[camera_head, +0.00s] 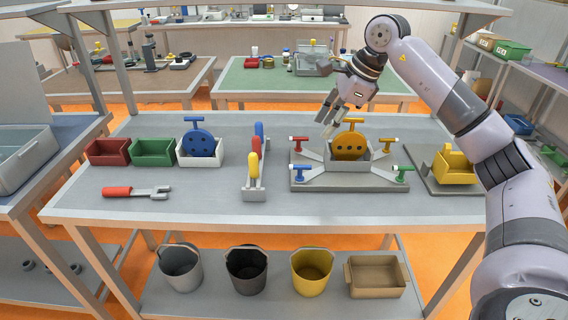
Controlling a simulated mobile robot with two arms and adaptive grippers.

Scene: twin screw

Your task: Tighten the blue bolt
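My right gripper (326,120) hangs above the table just behind and left of the orange disc, fingers pointing down. Its fingers look apart and empty, and it is clear of the blue bolt. My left gripper is out of view.
Red (108,152), green (152,152) and white bins stand at left, the white one with a blue disc (198,142). A tool holder (253,180) stands mid-table and a red-handled wrench (137,192) lies front left. A yellow bin (454,170) is at right.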

